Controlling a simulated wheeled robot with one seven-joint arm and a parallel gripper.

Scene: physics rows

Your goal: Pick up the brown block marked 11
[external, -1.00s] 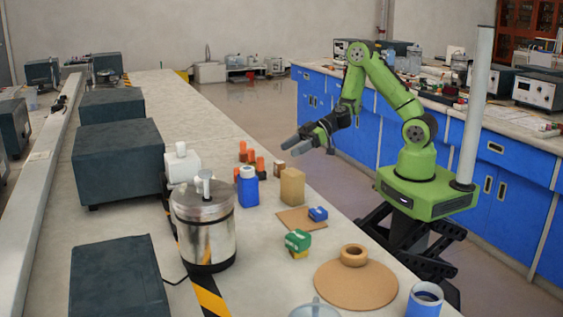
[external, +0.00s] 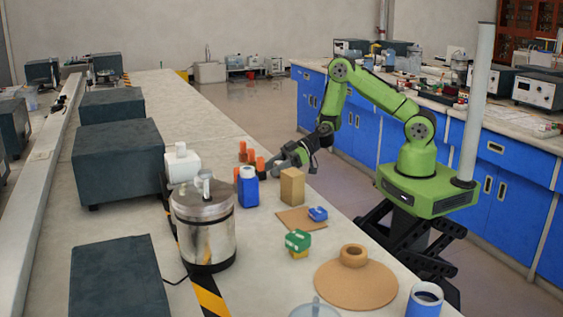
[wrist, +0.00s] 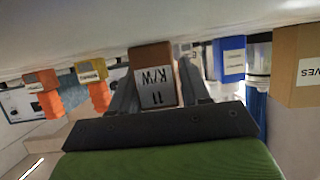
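The brown block (wrist: 153,62) with a white label reading 11 stands between the fingers of my gripper (wrist: 158,85) in the wrist view, where the scene appears upside down. The fingers lie along both its sides, and my gripper looks open around it, with a narrow gap seeming to show on the right. In the external view my gripper (external: 275,162) is low over the bench, beside the orange pieces, and hides most or all of the brown block.
Orange pieces (wrist: 98,97) stand to the left in the wrist view. A blue bottle (external: 248,190) and a tan block (external: 292,187) stand close by; the tan block also shows at right in the wrist view (wrist: 300,65). A metal pot (external: 207,235) stands nearer the camera.

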